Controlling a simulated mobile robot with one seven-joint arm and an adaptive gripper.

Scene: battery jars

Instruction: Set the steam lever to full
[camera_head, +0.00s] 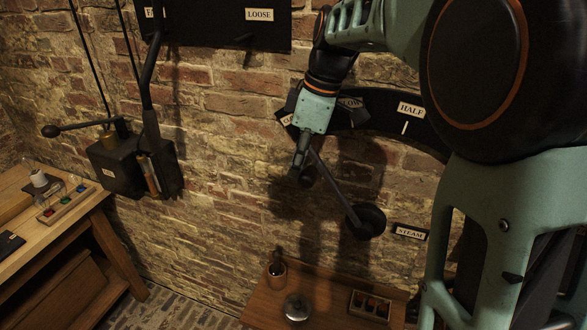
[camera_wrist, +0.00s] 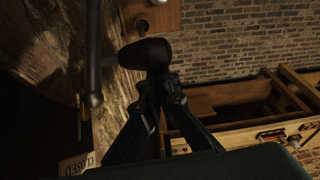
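The steam lever (camera_head: 339,186) is a dark rod rising up-left from a round black hub (camera_head: 367,221) on the brick wall. Its upper end is at the left end of the dark scale arc, near the partly hidden closed label (camera_head: 287,119). My gripper (camera_head: 302,166) is at that upper end. In the wrist view, the dark rounded lever handle (camera_wrist: 143,53) lies right at the fingertips of my gripper (camera_wrist: 163,84). The fingers are drawn close together and look shut; no clear grip around the handle shows. The closed label also shows there (camera_wrist: 78,163).
The scale carries a slow label (camera_head: 350,103) and a half label (camera_head: 411,110); my arm covers its right part. A steam plate (camera_head: 410,232) is right of the hub. A wooden table (camera_head: 258,305) stands below. Another lever box (camera_head: 118,170) is at left.

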